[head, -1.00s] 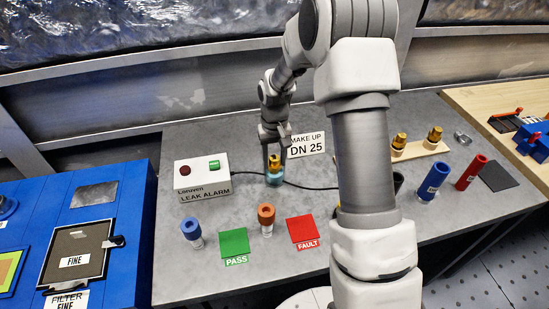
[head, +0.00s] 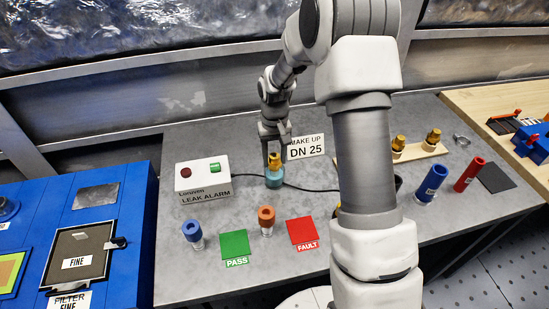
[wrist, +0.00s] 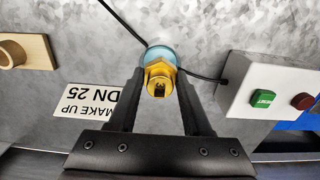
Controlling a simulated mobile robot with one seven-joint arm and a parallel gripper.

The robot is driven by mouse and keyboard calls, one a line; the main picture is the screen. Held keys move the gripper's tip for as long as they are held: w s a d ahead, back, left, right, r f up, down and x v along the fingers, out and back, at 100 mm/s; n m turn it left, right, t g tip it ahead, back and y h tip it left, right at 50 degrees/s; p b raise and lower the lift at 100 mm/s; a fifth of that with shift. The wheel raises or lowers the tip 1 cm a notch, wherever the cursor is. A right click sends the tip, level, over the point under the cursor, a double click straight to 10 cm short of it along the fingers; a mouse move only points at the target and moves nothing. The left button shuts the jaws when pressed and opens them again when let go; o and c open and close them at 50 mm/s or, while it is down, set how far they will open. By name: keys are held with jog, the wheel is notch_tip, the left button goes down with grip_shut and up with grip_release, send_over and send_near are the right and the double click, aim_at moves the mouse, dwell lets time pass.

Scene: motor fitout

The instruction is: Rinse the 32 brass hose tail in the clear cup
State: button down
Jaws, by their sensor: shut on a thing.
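A brass hose tail (head: 274,160) stands upright at the mouth of the clear cup (head: 274,179), which looks blue-green. In the wrist view the hose tail (wrist: 160,78) shows its hex end and dark bore toward me, with the cup's rim (wrist: 158,53) behind it. My gripper (head: 274,153) points down over the cup, and its fingers (wrist: 158,82) are shut on the hose tail. The lower part of the hose tail is hidden, so I cannot tell how deep it sits. No size mark is readable on it.
The leak alarm box (head: 203,178) stands left of the cup, and a black cable (head: 310,187) runs past it. A DN 25 sign (head: 306,147) is just behind right. Other brass fittings sit on a wooden rack (head: 420,151). Green PASS (head: 234,245) and red FAULT (head: 302,231) pads lie in front.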

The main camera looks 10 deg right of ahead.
jog(key=shift+r+p, duration=1.7)
jog(key=shift+r, duration=1.2)
jog(key=shift+s+f, duration=0.1)
